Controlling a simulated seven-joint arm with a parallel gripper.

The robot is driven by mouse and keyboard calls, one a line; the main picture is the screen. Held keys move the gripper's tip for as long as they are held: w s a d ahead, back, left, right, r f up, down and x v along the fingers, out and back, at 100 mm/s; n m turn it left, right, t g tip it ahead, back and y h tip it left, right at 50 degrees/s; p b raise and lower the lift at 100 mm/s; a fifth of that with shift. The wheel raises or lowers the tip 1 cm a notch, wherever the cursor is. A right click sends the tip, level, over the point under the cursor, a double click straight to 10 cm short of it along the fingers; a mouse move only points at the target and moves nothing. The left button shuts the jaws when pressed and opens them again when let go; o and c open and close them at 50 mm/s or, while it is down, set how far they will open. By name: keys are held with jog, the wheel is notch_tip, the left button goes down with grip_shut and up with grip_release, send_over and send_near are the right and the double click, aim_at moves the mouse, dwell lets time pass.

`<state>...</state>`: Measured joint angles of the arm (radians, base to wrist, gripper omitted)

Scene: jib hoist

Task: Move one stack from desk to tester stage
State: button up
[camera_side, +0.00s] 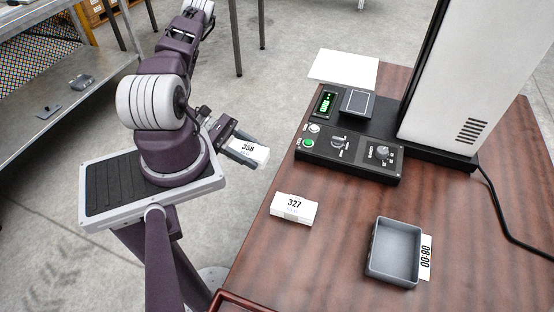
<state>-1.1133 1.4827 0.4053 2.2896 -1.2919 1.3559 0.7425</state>
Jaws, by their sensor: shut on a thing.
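My gripper (238,150) is shut on a white stack (247,152) labelled 358 and holds it in the air just left of the desk's edge. A second white stack (294,208), labelled 327, lies on the brown wooden desk (340,260) near its left edge. The tester (350,145) is a black panel with a green display, buttons and knobs at the back of the desk. Its stage (357,101) appears to be the small grey square plate beside the display, and nothing lies on it.
A grey open tray (394,252) stands on the desk with a card marked 00-80 (425,258) beside it. A tall white housing (470,80) stands behind the panel, with a black cable at right. A white sheet (343,68) lies behind the stage. A metal bench (60,75) is at left.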

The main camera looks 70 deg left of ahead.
jog(key=shift+s+a, duration=0.5)
notch_tip(320, 180, up, 20)
jog(key=w+a+f+m+g+h, duration=0.1)
jog(key=w+a+f, duration=0.3)
jog(key=w+a, duration=0.1)
notch_tip(320, 180, up, 4)
jog(key=n+t+y, duration=0.1)
send_over(362, 102)
notch_tip(362, 102, down, 14)
jog(key=shift+d, duration=0.1)
jog(key=shift+f, duration=0.35)
